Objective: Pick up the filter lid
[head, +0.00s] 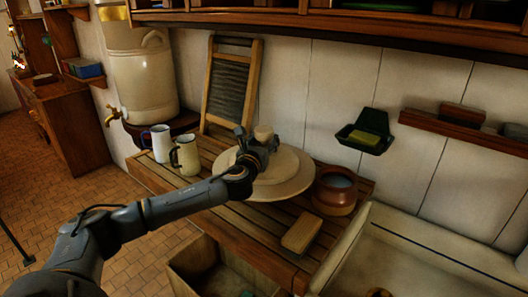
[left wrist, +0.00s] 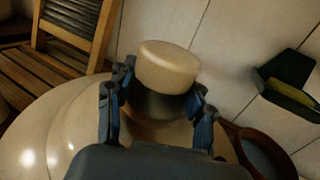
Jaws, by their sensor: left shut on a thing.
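The filter lid (head: 288,187) is a wide, round cream disc with a stepped rim and a knob (head: 263,132) on top. It is over the slatted wooden counter; I cannot tell whether it touches the slats. My left gripper (head: 260,143) reaches in from the left and is shut on the lid's knob. In the left wrist view, the fingers (left wrist: 158,103) are on both sides of the knob (left wrist: 167,66), and the pale disc (left wrist: 45,135) spreads out below. The gripper hides part of the disc. My right gripper is not in view.
A cream water filter (head: 142,75) with a brass tap stands at the back left. Two enamel mugs (head: 185,155), a washboard (head: 230,85), a brown pot (head: 335,190) and a wooden brush-like block (head: 302,232) surround the lid. A sink (head: 410,250) lies right; a green soap dish hangs above.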

